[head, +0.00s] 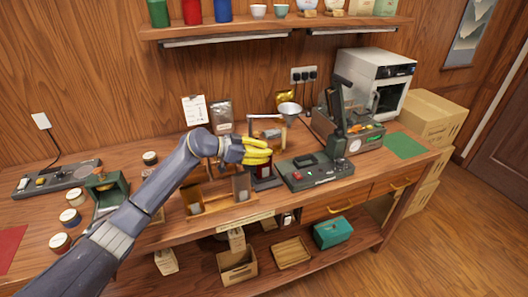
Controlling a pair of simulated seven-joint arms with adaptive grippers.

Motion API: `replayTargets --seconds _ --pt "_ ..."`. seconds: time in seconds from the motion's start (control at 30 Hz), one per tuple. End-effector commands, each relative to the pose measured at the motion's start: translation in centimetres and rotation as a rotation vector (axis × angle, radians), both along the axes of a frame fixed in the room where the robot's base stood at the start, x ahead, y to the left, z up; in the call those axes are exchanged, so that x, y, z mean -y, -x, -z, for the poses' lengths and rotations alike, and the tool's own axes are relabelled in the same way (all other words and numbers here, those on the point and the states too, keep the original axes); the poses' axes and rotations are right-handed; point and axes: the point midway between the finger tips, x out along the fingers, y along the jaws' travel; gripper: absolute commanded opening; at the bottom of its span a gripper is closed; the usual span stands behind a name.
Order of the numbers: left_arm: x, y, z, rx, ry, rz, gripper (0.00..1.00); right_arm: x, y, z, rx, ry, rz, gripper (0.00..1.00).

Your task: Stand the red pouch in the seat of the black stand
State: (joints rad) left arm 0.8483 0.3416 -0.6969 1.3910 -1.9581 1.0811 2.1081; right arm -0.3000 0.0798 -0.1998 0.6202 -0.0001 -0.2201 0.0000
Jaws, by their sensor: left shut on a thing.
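My left gripper (268,153), with yellow fingers, reaches in from the left to the middle of the bench. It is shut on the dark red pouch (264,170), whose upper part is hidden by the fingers. The pouch looks roughly upright, just below the fingers. The black stand (265,184) is directly under it on the bench, near the front edge. I cannot tell whether the pouch rests in the seat or hangs just above it. My right gripper is not in view.
A wooden rack (216,206) stands left of the black stand. A green mat (405,145) lies at the right. A shelf (275,27) hangs above.

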Motion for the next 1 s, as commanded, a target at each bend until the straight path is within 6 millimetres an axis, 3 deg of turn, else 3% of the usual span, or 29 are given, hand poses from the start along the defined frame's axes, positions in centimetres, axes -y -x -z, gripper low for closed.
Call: replayTargets --seconds 0.9,0.93,1.0 --pt "-0.03 -0.03 0.30 0.001 0.000 0.000 0.04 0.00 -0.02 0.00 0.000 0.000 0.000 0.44" --pt "-0.03 -0.03 0.30 0.001 0.000 0.000 0.18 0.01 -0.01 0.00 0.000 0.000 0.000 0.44" --pt "-0.03 -0.03 0.30 0.000 0.000 0.000 0.26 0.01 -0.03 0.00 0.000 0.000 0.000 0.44"
